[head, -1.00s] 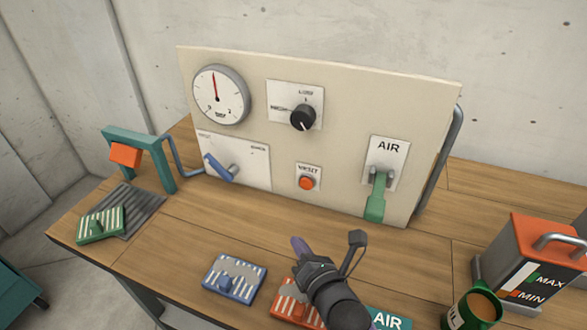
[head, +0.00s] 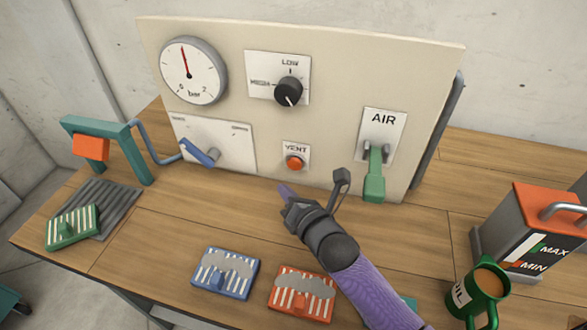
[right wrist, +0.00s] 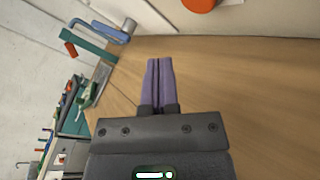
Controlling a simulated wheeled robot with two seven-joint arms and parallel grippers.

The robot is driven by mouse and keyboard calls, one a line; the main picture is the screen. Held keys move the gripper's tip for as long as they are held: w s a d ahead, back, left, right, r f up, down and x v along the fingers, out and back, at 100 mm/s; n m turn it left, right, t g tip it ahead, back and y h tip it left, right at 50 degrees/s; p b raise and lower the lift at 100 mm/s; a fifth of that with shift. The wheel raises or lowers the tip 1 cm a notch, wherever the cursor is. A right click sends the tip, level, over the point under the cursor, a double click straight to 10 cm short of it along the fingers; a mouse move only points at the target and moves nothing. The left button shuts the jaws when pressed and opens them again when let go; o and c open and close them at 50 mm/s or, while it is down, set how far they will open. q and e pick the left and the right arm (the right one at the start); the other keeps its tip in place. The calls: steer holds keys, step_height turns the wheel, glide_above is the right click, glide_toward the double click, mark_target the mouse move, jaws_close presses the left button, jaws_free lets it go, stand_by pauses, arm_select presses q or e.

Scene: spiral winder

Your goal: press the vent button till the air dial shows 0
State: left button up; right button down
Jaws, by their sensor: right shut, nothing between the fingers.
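The orange-red vent button (head: 294,162) sits on a small white plate marked VENT, low in the middle of the cream panel (head: 330,100). The air dial (head: 190,70), marked bar, is at the panel's upper left. Its red needle points nearly straight up, between the 0 and the 2. My right gripper (head: 283,190) is shut and empty, its purple fingertips below and slightly left of the button and apart from it. In the right wrist view the shut fingers (right wrist: 159,82) point towards an orange round part at the top edge. My left gripper is not in view.
A green AIR lever (head: 375,175) hangs right of the button. A black LOW/HIGH knob (head: 288,91) is above it and a blue lever (head: 200,153) to its left. Blue (head: 226,274) and orange (head: 302,294) striped blocks lie in front. A green mug (head: 480,297) stands at right.

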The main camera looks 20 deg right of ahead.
mark_target(288, 165)
steer(key=w+d, duration=0.1)
steer(key=w+b, duration=0.1)
steer(key=shift+w+d+f, duration=0.1)
steer(key=shift+w+d, duration=0.55)
steer(key=shift+w, duration=0.1)
stand_by(1.5)
steer(key=shift+w+d, duration=0.25)
steer(key=shift+w, duration=0.1)
steer(key=shift+w+d+b, duration=0.25)
steer(key=shift+w+b, duration=0.1)
steer(key=shift+b, duration=0.05)
stand_by(1.9)
steer(key=shift+s+a, duration=0.1)
stand_by(0.9)
steer(key=shift+s+a+p, duration=0.35)
steer(key=shift+s+p, duration=0.2)
steer(key=shift+p, duration=0.05)
